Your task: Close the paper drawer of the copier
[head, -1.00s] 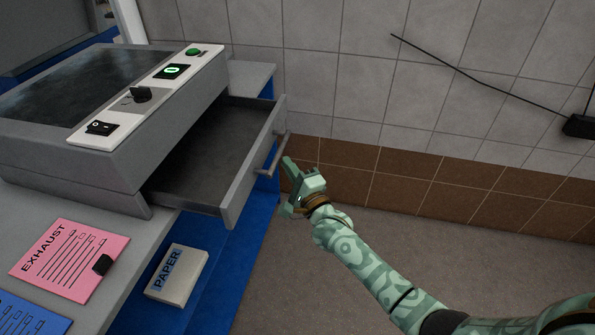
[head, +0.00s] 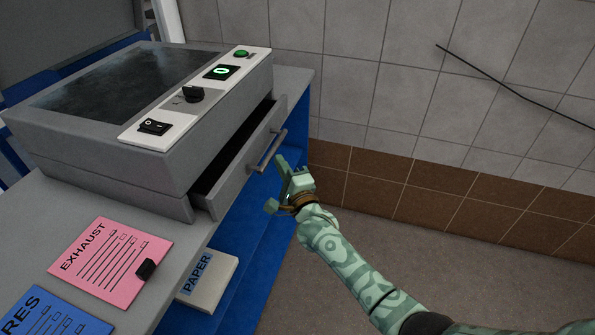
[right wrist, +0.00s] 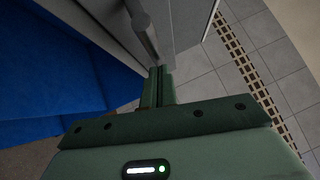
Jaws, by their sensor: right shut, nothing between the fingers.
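The grey copier (head: 110,158) stands on a counter at the left. Its paper drawer (head: 240,163) sticks out a short way, and a dark gap shows behind the drawer front. A bar handle (head: 267,151) is on that front, and it also shows at the top of the right wrist view (right wrist: 141,25). My right gripper (head: 281,163) is shut and empty, just to the right of the handle and slightly below it. The fingers (right wrist: 157,84) point toward the drawer front; I cannot tell whether they touch it. My left gripper is not in view.
A pink EXHAUST card (head: 110,262) and a blue card (head: 50,316) lie on the counter. A PAPER pack (head: 213,283) sits on the blue shelf below. The tiled wall (head: 400,75) stands behind. The floor at the right is free.

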